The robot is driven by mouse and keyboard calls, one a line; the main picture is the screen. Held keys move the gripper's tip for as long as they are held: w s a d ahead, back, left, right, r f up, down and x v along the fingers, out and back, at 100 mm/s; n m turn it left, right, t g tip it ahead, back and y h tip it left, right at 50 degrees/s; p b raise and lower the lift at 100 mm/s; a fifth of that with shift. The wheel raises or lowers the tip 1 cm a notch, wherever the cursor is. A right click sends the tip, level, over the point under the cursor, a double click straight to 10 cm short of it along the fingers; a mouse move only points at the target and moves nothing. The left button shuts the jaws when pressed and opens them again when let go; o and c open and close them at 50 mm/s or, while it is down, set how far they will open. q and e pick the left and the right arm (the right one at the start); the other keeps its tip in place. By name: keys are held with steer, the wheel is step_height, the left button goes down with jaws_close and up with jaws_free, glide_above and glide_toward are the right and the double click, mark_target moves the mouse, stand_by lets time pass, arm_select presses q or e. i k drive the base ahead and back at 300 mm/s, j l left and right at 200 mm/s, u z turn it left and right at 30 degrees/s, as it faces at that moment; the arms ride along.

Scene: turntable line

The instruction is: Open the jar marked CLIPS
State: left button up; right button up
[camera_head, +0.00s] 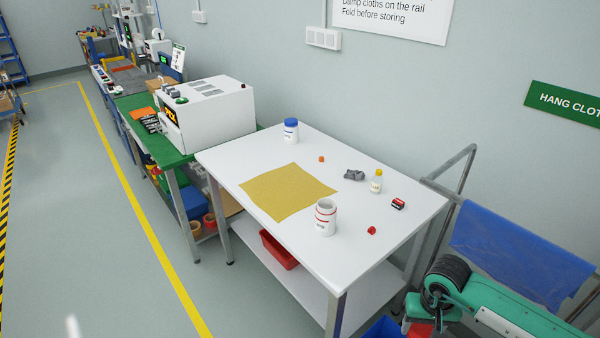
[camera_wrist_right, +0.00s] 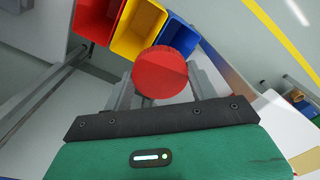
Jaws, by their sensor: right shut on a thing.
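A white jar with red bands (camera_head: 325,217) stands upright on the white table near its front edge. Its top is open, with no lid on it; its label is too small to read. A second white jar with a blue lid (camera_head: 291,131) stands closed at the table's far left. My right gripper (camera_head: 417,318) is off the table's right end, low in the picture. In the right wrist view it is shut on a round red ribbed lid (camera_wrist_right: 160,72), held between its two fingers clear of the table. My left gripper is not in view.
A yellow cloth (camera_head: 287,191) lies beside the open jar. A small bottle (camera_head: 376,181), a grey crumpled thing (camera_head: 354,175), a red-black block (camera_head: 398,204) and small red and orange bits are on the table. Red, yellow (camera_wrist_right: 138,28) and blue bins lie below my right gripper.

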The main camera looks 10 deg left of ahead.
mark_target(325, 211)
steer(key=i+j+u, duration=0.25)
steer(key=j+u, duration=0.15)
steer(key=i+j+u, duration=0.25)
steer(key=u, duration=0.15)
steer(key=i+j+u, duration=0.4)
steer(key=i+u, duration=0.25)
steer(key=i, duration=0.55)
steer(key=i+z, duration=0.25)
steer(key=z, duration=0.2)
steer(key=i+z, duration=0.3)
steer(key=z, duration=0.15)
steer(key=i+j+z, duration=0.1)
steer(key=i+z, duration=0.15)
steer(key=z, duration=0.2)
steer(key=i+l+z, duration=0.1)
steer(key=i+z, duration=0.15)
steer(key=z, duration=0.15)
steer(key=i+z, duration=0.25)
steer(key=z, duration=0.2)
steer(key=i, duration=0.1)
